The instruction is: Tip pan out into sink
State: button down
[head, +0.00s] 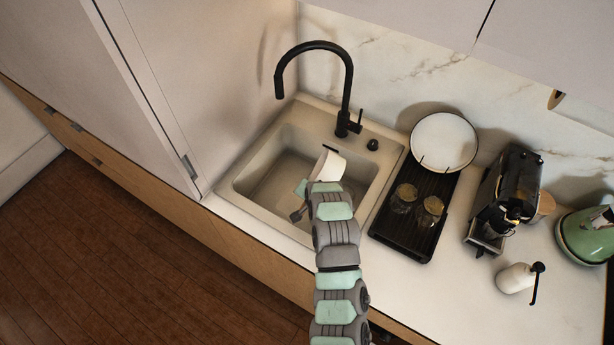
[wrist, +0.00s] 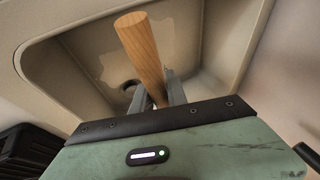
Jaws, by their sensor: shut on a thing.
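The pan shows in the head view as a small white vessel (head: 328,166), tilted over the sink (head: 236,193). My arm hides part of it. In the wrist view, its round wooden handle (wrist: 140,45) stands between the two fingers of my gripper (wrist: 156,97), which is shut on it. The pan's body is out of sight there. The sink basin lies behind the handle, with an irregular-edged patch (wrist: 103,66) on its surface that looks like liquid. A dark drain opening (wrist: 130,86) shows beside the handle. I cannot see whether anything is left in the pan.
A black faucet (head: 347,90) arches over the back of the sink. To the right stand a black drying rack (head: 409,243) with two glasses and a white plate (head: 444,140), a coffee machine (head: 510,188), a white bottle (head: 515,278) and a green kettle (head: 584,237). A tall cabinet borders the left.

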jog(key=shift+a+r+h+b, duration=0.15)
jog(key=shift+h+b, duration=0.25)
jog(key=shift+w+a+h+b, duration=0.2)
jog(key=shift+a+h+b, duration=0.45)
jog(key=shift+b, duration=0.25)
jog(key=shift+w+r+g+b, duration=0.15)
jog(key=shift+g+b, duration=0.15)
jog(key=shift+b, duration=0.2)
jog(key=shift+n+h+b, duration=0.3)
jog(key=shift+h+b, duration=0.25)
jog(key=shift+b, duration=0.1)
jog(key=shift+a+h+b, duration=0.1)
jog(key=shift+h+b, duration=0.2)
jog(key=shift+b, duration=0.65)
jog(key=shift+r+g+h+b, duration=0.15)
jog(key=shift+g+h+b, duration=0.15)
jog(key=shift+h+b, duration=0.5)
jog(key=shift+b, duration=0.3)
